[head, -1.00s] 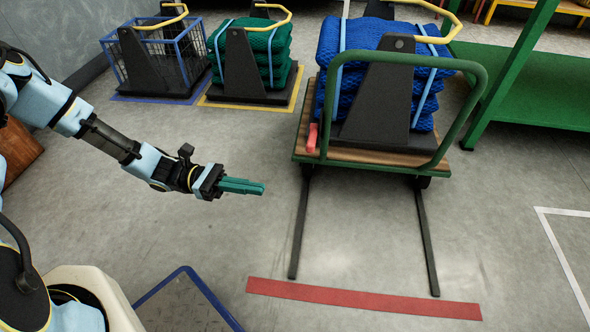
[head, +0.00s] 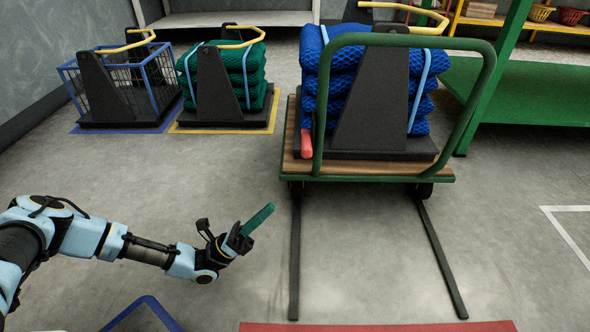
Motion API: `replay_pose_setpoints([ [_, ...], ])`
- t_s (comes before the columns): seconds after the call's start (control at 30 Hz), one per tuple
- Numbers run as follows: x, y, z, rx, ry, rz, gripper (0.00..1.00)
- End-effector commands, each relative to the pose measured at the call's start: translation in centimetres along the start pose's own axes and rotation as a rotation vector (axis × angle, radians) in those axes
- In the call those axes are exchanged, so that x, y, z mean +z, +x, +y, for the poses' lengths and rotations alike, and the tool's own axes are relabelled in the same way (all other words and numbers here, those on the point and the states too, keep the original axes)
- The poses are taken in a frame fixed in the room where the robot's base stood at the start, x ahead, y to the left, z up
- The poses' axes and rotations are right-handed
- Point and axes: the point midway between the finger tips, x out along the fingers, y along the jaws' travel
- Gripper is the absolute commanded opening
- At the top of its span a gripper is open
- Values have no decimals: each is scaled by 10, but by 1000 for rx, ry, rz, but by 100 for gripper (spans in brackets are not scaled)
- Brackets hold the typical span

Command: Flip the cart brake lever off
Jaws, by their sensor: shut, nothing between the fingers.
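The cart (head: 470,172) has a wooden deck and a green tubular push handle. It carries a black frame with blue folded nets (head: 432,62). The brake lever (head: 306,143) looks like the short red upright piece at the near left edge of the deck, just left of the handle's left post. My gripper (head: 262,217) has teal fingers, is shut and empty, and points up and right. It is in the air below and left of the lever, clearly apart from it.
Two dark floor rails (head: 440,256) run from under the cart toward a red floor strip (head: 380,327). A green net stack (head: 258,62) and a blue wire basket (head: 160,75) stand at the back left. A green shelf (head: 535,92) is at the right. Floor left of the cart is clear.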

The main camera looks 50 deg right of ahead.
Motion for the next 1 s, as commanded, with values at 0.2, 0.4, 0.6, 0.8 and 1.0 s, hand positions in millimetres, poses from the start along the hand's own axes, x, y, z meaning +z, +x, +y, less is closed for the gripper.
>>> replay_pose_setpoints([
  [0.2, 0, 5, 0, -2, 1, 1, 0],
  [0.4, -2, 33, 0, -6, -1, 1, 0],
  [0.6, -3, 74, 0, -5, -1, 2, 0],
  [0.8, 6, 107, 0, -4, 3, 3, 0],
  [1.0, 22, 123, 0, -2, 2, 4, 0],
])
